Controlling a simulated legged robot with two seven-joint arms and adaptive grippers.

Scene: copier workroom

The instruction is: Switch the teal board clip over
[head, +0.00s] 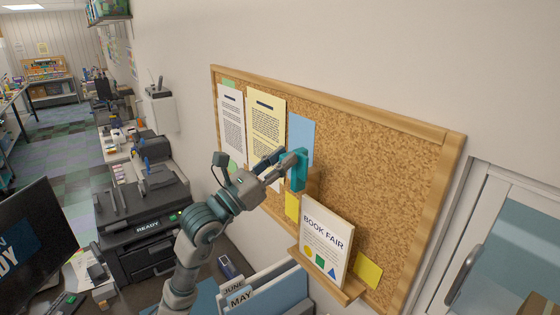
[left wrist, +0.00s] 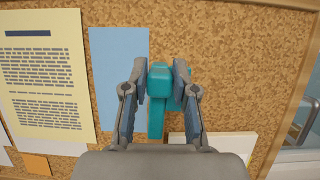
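The teal board clip (head: 299,170) is on the cork board, beside the lower part of the blue sheet (head: 301,138). My left gripper (head: 284,167) reaches it from the left in the head view. In the left wrist view, the fingers of my left gripper (left wrist: 160,85) are drawn in on both sides of the clip's head (left wrist: 160,88) and look shut on it. The clip's narrower lower part (left wrist: 156,122) hangs below, between the fingers. The right finger hides part of the clip. My right gripper is not in view.
A wooden ledge (head: 343,292) with a white BOOK FAIR card (head: 325,240) sits low on the cork board (head: 385,150). Papers hang left of the clip. Below are folders (head: 262,299) and a printer (head: 142,225). A glazed door (head: 515,245) is at the right.

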